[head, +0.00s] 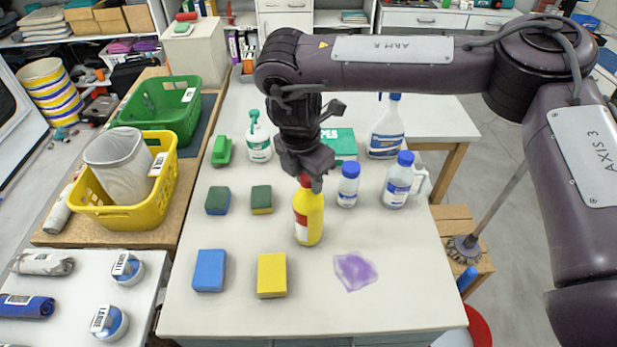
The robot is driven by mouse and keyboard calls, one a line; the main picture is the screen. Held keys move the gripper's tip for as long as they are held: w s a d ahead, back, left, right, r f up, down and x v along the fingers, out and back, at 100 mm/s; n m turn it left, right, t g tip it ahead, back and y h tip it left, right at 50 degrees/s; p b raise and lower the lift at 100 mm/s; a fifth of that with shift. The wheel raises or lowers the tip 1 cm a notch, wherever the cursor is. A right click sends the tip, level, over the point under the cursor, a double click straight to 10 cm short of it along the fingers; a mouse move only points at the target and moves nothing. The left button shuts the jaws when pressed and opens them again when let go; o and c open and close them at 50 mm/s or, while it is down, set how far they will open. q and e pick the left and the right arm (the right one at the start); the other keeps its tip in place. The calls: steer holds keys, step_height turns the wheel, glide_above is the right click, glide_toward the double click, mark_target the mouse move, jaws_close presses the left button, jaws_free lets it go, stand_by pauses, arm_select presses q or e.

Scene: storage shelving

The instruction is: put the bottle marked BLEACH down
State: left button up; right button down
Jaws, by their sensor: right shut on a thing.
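A yellow bottle (310,222) with a red cap stands upright below my right gripper (308,172), near the middle of the white table (400,300). My right gripper comes down from above and is shut on the bottle at its cap. A white and red label shows on the bottle's left side, but I cannot read BLEACH on it. The bottle's base is at or just above the tabletop; I cannot tell whether it touches. My left gripper is not in view.
Blue-capped bottles (348,186) (397,182) and spray bottles (386,130) (258,140) stand around it. A blue sponge (210,271), a yellow sponge (272,276) and a purple cloth (355,271) lie in front. A yellow basket (120,216) is at left. The front right tabletop is clear.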

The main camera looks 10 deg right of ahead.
steer(key=shift+w+f, duration=0.1)
steer(key=shift+f, duration=0.2)
steer(key=c, duration=1.1)
jaws_free()
steer(key=shift+o, duration=0.2)
